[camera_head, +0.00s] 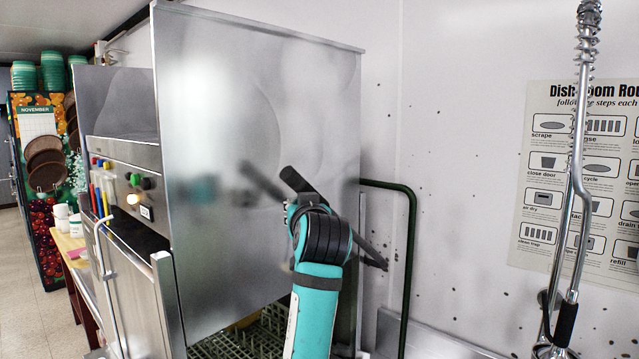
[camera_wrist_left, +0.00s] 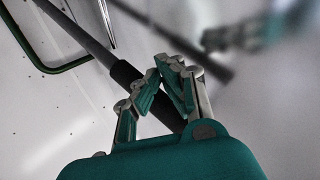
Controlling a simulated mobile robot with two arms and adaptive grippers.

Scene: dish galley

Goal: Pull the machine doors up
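The dish machine's large steel door panel (camera_head: 225,110) fills the middle of the head view. Its lower edge stands above a dish rack (camera_head: 240,343), leaving a gap. The dark lift handle (camera_head: 374,258) runs up and left along the panel's right part and ends in a black grip (camera_head: 294,180). My left gripper (camera_head: 291,208) is at this grip, mostly hidden behind my teal wrist. In the left wrist view, the fingers of my left gripper (camera_wrist_left: 160,76) close around the handle's black grip (camera_wrist_left: 123,73). My right gripper is in neither view.
A dark green pipe (camera_head: 411,230) bends down the wall right of the machine. A spray hose (camera_head: 575,190) hangs at the far right before a wall poster (camera_head: 540,180). A control panel (camera_head: 128,185) is on the machine's left. Open floor (camera_head: 28,290) lies far left.

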